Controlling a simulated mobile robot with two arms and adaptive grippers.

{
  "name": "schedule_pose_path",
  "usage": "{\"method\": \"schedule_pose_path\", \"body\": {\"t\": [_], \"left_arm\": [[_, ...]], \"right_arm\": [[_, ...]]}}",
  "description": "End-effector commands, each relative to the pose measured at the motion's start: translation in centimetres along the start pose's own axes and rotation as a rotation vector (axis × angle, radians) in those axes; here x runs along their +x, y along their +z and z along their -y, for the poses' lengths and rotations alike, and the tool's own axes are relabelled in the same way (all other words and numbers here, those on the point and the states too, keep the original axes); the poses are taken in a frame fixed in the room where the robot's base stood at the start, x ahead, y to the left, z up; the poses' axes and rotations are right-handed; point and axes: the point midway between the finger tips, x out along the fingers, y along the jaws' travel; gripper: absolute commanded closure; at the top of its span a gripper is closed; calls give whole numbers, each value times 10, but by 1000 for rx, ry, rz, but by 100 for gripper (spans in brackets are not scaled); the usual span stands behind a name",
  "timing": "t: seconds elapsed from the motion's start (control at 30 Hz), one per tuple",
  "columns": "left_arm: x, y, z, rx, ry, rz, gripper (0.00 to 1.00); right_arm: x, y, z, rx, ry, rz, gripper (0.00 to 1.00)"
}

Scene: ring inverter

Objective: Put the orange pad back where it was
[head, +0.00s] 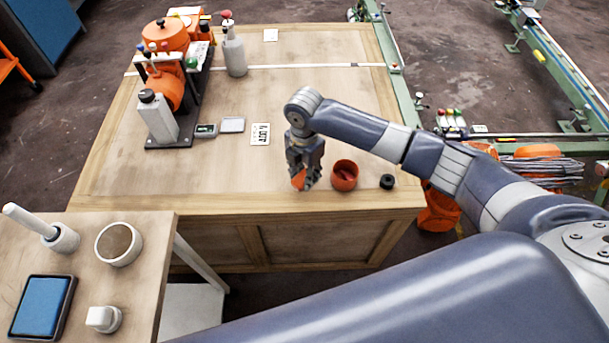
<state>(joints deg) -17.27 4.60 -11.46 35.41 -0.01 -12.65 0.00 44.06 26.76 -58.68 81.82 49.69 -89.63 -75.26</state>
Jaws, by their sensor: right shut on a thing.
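My right gripper (305,182) points down near the front edge of the wooden workbench (215,202). It is shut on the orange pad (298,179), which shows between its fingers. I cannot tell whether the pad touches the bench top. A round orange-red bowl (345,176) stands just right of the gripper, with something reddish inside. My left gripper is not in view.
A small black cylinder (387,182) stands right of the bowl. A white printed card (260,134) lies behind the gripper. An orange machine (170,85) and a grey bottle (234,52) stand at the back left. A side table (92,285) holds several items.

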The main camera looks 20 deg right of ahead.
Motion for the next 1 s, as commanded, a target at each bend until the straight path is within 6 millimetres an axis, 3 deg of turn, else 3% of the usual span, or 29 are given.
{"method": "schedule_pose_path", "body": {"t": [0.13,0.5,0.53,0.6,1.0], "left_arm": [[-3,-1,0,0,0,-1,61],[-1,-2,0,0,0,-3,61],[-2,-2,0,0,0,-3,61],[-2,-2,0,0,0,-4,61],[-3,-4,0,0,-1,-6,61]], "right_arm": [[18,0,0,-1,0,0,90],[23,0,0,-1,1,0,90],[22,0,0,-1,1,1,61],[22,0,0,-1,1,1,47],[17,0,0,-1,2,1,47]]}}
